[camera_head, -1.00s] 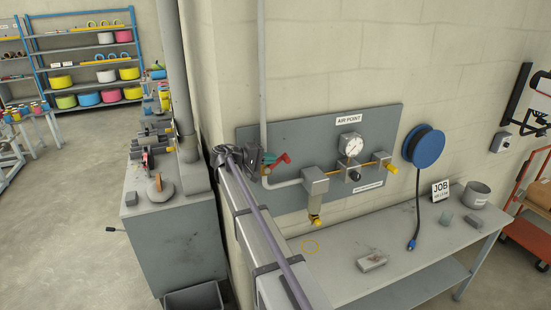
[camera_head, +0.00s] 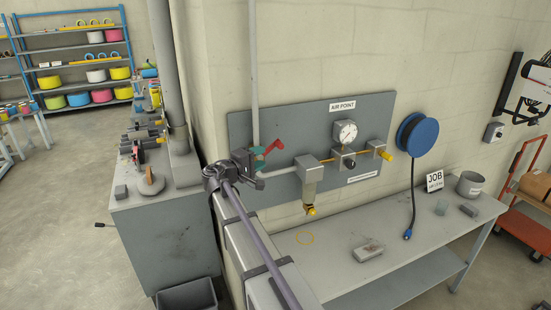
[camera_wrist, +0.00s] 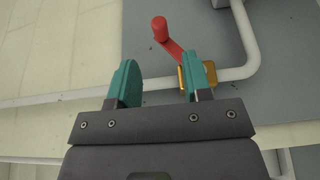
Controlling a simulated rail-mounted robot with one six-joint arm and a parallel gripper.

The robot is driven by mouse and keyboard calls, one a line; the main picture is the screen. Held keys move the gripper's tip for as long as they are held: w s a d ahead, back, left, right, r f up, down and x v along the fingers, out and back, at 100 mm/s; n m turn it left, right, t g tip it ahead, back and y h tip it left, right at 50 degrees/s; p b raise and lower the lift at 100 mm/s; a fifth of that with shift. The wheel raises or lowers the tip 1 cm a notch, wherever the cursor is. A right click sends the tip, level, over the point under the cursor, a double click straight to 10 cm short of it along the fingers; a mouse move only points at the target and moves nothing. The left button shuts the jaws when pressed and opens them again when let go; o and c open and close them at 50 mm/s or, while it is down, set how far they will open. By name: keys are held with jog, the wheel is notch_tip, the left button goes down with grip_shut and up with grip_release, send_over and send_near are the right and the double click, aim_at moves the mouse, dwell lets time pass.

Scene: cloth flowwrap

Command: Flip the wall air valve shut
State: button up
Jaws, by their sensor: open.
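The wall air valve has a red lever (camera_head: 274,147) on the grey pipe at the left of the air-point panel. The wrist view shows the red lever (camera_wrist: 160,29) slanting up and left from a brass valve body (camera_wrist: 185,78). My gripper (camera_wrist: 159,60) is open, with teal fingers either side of the lever's lower line of sight. The right finger overlaps part of the brass body in that view. Nothing is held. In the head view, my gripper (camera_head: 258,156) is just left of the lever and hides the valve body; whether they touch cannot be told.
The grey panel (camera_head: 290,115) also carries a gauge (camera_head: 345,132) and a regulator block (camera_head: 309,170). A blue hose reel (camera_head: 424,136) hangs to the right. Below is a bench (camera_head: 335,270) with a grey block (camera_head: 368,251). A grey cabinet (camera_head: 165,240) stands at left.

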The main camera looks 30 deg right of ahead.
aim_at(278, 147)
jog(key=shift+o, duration=0.2)
jog(key=shift+w+r, duration=0.15)
jog(key=shift+w, duration=0.2)
jog(key=x, duration=1)
jog(key=shift+w+d, duration=0.1)
jog(key=shift+d, duration=0.3)
jog(key=shift+c, duration=0.3)
grip_shut()
